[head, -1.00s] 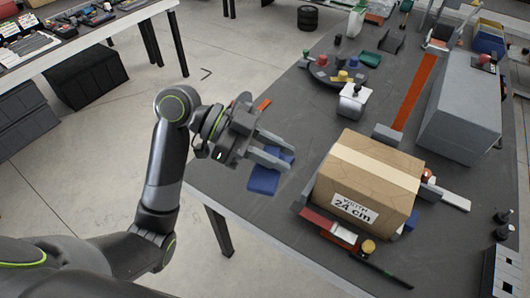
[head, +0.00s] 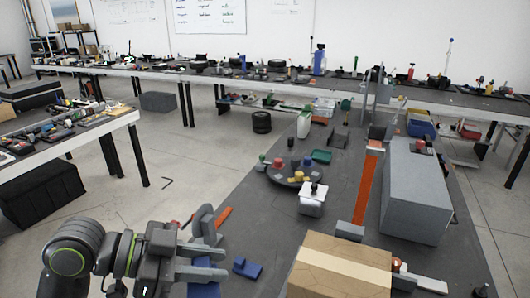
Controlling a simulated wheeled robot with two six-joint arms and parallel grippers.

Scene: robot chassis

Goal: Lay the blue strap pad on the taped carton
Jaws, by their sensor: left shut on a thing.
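The taped carton (head: 325,272) is a brown box with a pale tape strip, at the bottom right of the head view; its lower part is cut off by the frame edge. My left gripper (head: 217,262) is at the bottom, left of the carton and apart from it. It is shut on the blue strap pad (head: 204,290), which shows between and below its fingers and is partly hidden and cut off. A similar blue piece (head: 247,269) lies on the table just right of the fingers. My right gripper is not in view.
A grey block (head: 415,190) and a long orange strip (head: 366,185) stand behind the carton. A white container (head: 313,200) and a round dark tray (head: 275,176) with coloured pieces sit farther back. The table between gripper and carton is mostly clear.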

